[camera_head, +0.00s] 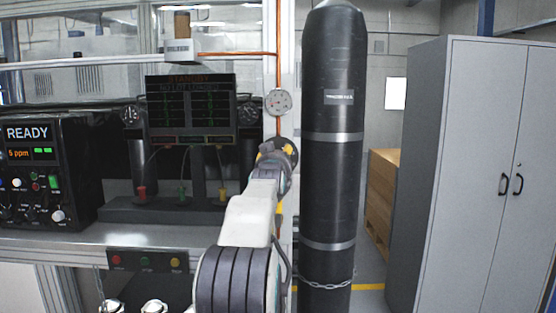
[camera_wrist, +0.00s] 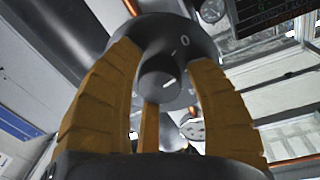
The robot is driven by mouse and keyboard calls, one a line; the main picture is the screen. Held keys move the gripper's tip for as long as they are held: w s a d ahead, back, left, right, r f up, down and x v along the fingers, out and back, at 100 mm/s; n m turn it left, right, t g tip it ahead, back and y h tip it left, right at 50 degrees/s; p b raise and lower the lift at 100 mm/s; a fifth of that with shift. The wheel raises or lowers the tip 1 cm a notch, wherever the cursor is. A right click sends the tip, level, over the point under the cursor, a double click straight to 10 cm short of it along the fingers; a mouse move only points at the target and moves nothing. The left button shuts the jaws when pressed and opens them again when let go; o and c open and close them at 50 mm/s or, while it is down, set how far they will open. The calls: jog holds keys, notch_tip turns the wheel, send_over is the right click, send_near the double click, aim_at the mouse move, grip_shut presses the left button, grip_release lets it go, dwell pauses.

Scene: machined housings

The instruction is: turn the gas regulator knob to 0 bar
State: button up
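In the wrist view, the dark regulator knob (camera_wrist: 160,76) is a short cylinder with a white pointer line on its face. It stands in front of a dark round dial plate (camera_wrist: 150,34) with a white 0 at the upper right of the knob. The pointer line slants to the right and is not aimed at the 0. My gripper (camera_wrist: 165,58) has its yellow fingers spread around the knob, with visible gaps at both sides. In the head view my gripper (camera_head: 276,150) is below the round gauge (camera_head: 278,101) and hides the knob.
A tall black gas cylinder (camera_head: 333,190) stands close to the right of my gripper, with a chain around it. A copper pipe (camera_head: 279,45) runs down to the gauge. An instrument bench (camera_head: 100,240) is at left, and a grey cabinet (camera_head: 465,170) at right.

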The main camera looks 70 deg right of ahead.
jog(key=c, duration=0.8)
jog(key=shift+f+n+b, duration=0.25)
jog(key=shift+n+b, duration=0.65)
jog(key=shift+b, duration=0.2)
jog(key=shift+c, duration=0.2)
jog(key=shift+r+n+b, duration=0.15)
jog(key=shift+n+b, duration=0.35)
jog(key=shift+n, duration=0.8)
jog(key=o, duration=0.9)
jog(key=shift+w, duration=0.1)
jog(key=o, duration=0.3)
jog(key=shift+r, duration=0.1)
jog(key=v, duration=1.2)
jog(key=shift+f, duration=0.25)
